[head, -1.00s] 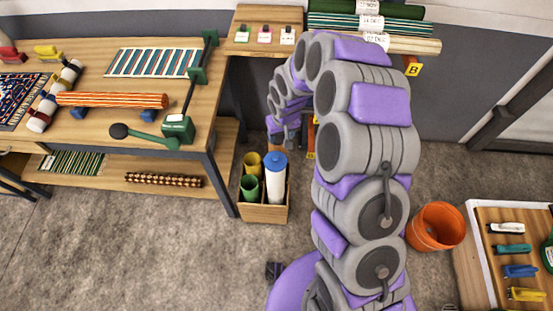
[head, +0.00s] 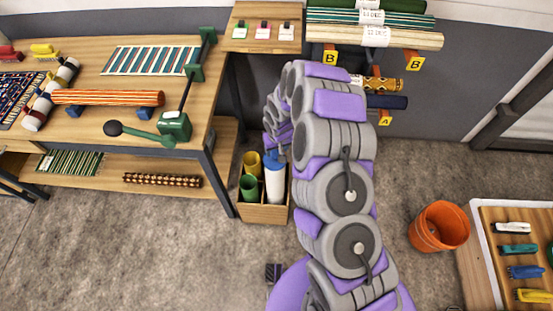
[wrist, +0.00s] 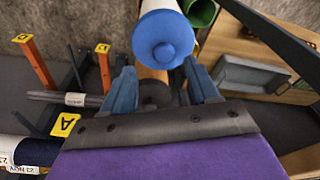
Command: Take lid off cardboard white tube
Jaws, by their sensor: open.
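The white cardboard tube (head: 275,188) stands upright in a wooden box (head: 263,214) on the floor, beside the workbench. Its blue lid is on its end. In the head view my arm's end partly covers the lid. In the wrist view the round blue lid (wrist: 163,40), with a small raised centre, is at the top middle, and a bit of the white tube (wrist: 160,5) shows behind it. My gripper (wrist: 159,70) is open, its two blue fingers pointing toward the lid, one on each side of its lower edge. Nothing is held.
A green tube (head: 249,188) and a yellow tube (head: 252,163) share the box. The workbench (head: 90,90) stands to the left. A rack with rolled rugs (head: 375,38) is behind. An orange bucket (head: 438,226) stands at right; the floor between is clear.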

